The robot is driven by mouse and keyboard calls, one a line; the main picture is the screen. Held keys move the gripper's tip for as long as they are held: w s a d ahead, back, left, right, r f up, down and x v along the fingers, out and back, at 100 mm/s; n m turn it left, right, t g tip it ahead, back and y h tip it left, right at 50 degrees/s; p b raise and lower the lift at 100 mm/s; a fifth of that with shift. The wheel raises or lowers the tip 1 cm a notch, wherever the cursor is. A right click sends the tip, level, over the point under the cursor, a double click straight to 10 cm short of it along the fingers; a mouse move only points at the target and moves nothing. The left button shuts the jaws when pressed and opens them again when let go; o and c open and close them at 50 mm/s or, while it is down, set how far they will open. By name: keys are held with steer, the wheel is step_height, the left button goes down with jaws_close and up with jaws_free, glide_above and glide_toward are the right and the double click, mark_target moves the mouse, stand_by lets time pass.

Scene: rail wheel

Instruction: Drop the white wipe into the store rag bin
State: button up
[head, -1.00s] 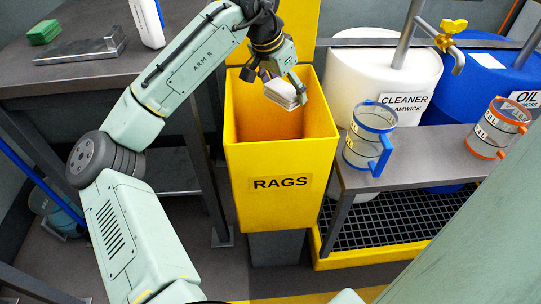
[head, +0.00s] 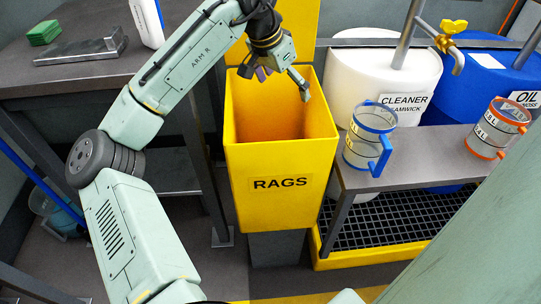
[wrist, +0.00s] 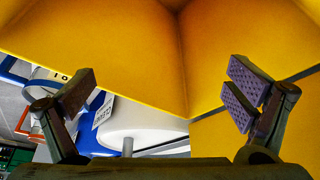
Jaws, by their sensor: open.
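The yellow rag bin (head: 262,212), labelled RAGS, stands upright in the middle of the head view with its top open. My gripper (head: 279,84) is over the back part of the bin's mouth, fingers spread wide apart. In the wrist view my gripper (wrist: 160,94) shows nothing between its purple pads, and yellow bin walls (wrist: 90,35) fill the upper part. The white wipe does not show in either view now. The bottom of the bin is hidden behind its front wall.
A dark bench (head: 75,75) at the left holds green pads (head: 44,32), a metal block (head: 85,46) and a white bottle (head: 147,20). At the right, a shelf (head: 440,150) carries blue-rimmed (head: 370,140) and orange-rimmed (head: 497,128) measures before a white cleaner drum (head: 370,75) and blue oil drum (head: 490,85).

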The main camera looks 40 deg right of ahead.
steer(key=v, duration=1.1)
